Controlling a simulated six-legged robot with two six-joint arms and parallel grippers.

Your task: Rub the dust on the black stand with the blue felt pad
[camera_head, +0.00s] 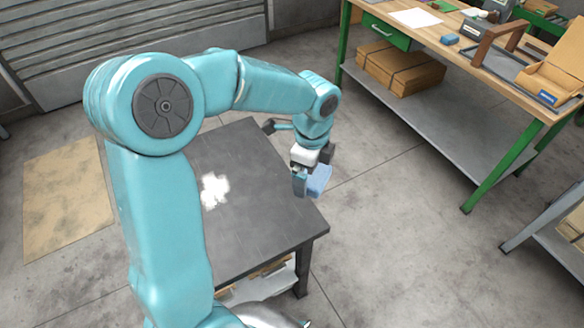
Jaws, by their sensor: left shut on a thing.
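The black stand (255,225) is a low table with a flat dark top, left of the middle of the view. A white patch of dust (215,190) lies on its top, left of centre. My left gripper (307,181) is shut on the blue felt pad (320,179). It holds the pad at the right edge of the stand, to the right of the dust. Whether the pad touches the top, I cannot tell. My left arm hides the stand's left part. My right gripper is not in view.
A flat cardboard sheet (62,200) lies on the floor at left. The floor right of the stand is clear.

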